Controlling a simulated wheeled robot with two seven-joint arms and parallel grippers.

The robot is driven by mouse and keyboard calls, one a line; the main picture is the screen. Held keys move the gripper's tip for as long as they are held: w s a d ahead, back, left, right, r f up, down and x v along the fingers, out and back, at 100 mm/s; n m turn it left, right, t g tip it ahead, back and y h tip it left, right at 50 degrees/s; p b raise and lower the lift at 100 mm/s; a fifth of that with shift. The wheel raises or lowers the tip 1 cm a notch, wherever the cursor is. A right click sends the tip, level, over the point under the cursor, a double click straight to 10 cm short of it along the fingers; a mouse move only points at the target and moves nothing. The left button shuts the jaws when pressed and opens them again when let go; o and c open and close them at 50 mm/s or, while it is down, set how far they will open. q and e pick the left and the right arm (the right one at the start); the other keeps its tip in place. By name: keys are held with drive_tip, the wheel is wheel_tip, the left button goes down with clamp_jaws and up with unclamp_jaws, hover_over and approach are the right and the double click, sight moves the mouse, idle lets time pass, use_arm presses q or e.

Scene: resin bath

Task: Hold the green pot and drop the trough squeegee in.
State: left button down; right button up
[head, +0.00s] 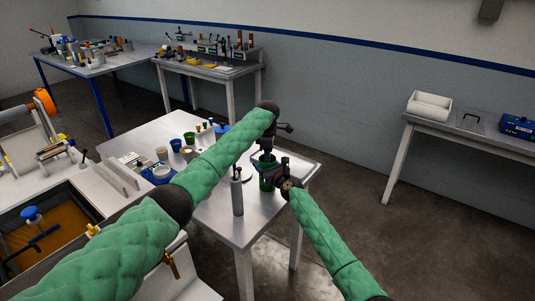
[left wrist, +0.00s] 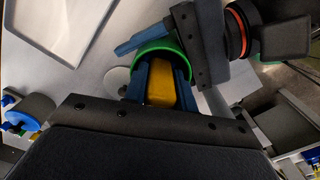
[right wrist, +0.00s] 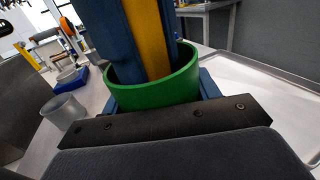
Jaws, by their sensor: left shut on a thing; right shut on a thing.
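The green pot (head: 265,184) is upright near the right end of the metal table. My right gripper (head: 277,180) is shut on it from the side, and the pot's wall (right wrist: 155,94) fills the grip in the right wrist view. My left gripper (head: 267,150) is directly over the pot, pointing down. It is shut on the yellow trough squeegee (left wrist: 161,83), which also shows between its blue fingers in the right wrist view (right wrist: 147,30). The squeegee and fingertips pass behind the pot's near rim, at or inside its mouth. The squeegee's lower end is hidden.
A grey cylinder (head: 237,193) stands close on the left of the pot. Small cups (head: 175,145) and a blue item with a clear cup stand farther left. An amber bath (head: 50,255) is at the lower left. A bare tray (right wrist: 265,95) lies right of the pot.

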use_arm(q)
drive_tip(key=shift+f, duration=0.15)
drive_tip(key=c, duration=1.1)
unclamp_jaws()
drive_tip(key=shift+o, duration=0.2)
wheel_tip(320, 180, up, 11)
drive_tip(key=shift+f, duration=0.2)
drive_tip(key=shift+r, duration=0.65)
